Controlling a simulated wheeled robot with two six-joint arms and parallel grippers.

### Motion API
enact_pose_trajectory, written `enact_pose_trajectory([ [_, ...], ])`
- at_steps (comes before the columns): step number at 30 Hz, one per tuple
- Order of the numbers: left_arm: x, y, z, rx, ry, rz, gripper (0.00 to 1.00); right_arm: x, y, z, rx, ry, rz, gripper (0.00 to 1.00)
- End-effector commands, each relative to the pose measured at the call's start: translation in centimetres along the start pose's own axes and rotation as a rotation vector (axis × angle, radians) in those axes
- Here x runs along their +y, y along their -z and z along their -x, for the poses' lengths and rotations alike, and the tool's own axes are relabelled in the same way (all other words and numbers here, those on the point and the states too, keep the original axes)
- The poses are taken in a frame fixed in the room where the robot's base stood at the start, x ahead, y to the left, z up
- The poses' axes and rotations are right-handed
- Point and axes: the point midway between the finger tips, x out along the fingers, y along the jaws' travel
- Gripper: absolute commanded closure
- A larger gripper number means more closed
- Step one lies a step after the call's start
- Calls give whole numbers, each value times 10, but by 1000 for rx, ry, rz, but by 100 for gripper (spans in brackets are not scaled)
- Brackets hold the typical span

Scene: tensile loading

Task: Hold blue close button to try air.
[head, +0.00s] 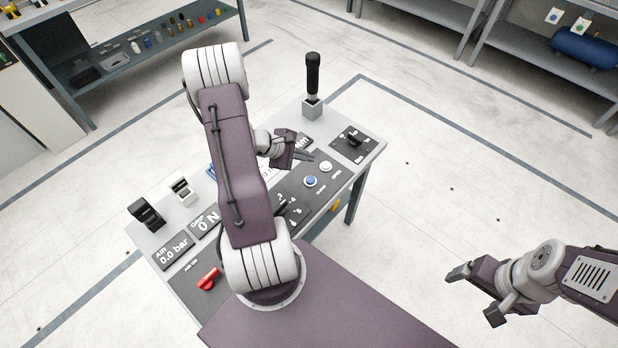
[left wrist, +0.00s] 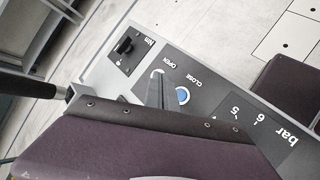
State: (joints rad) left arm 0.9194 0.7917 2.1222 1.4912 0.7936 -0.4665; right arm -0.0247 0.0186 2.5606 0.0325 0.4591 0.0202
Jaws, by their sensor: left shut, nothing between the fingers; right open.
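The blue close button (head: 310,181) sits on the dark strip of the control panel, in front of the white open button (head: 326,166). My left gripper (head: 311,158) is shut and empty, with its tips over the panel near both buttons. In the left wrist view the blue button (left wrist: 183,95) shows just right of the shut fingers (left wrist: 160,92), which partly cover the white button (left wrist: 157,73). I cannot tell the height of the tips over the panel. My right gripper (head: 474,294) is open and empty, off to the right of the console.
The air display (head: 175,252) reads 0.0 bar, and a red air lever (head: 208,279) lies before it. A black-handled upright post (head: 312,85) stands at the panel's far edge. A black knob (head: 353,138) is at the right end. Open floor lies right of the console.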

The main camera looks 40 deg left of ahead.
Motion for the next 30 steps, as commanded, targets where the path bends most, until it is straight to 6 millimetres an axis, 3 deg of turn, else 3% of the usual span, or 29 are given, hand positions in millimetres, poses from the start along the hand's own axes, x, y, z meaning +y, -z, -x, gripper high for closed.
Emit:
enact_pose_trajectory([
  [11,-14,13,-19,-1,3,0,100,0,-2,-18,0,0,0,15],
  [22,-42,42,-58,0,2,-3,100,1,-6,-61,0,0,0,15],
  [30,-45,44,-62,-1,2,-2,100,1,-7,-67,0,0,0,15],
])
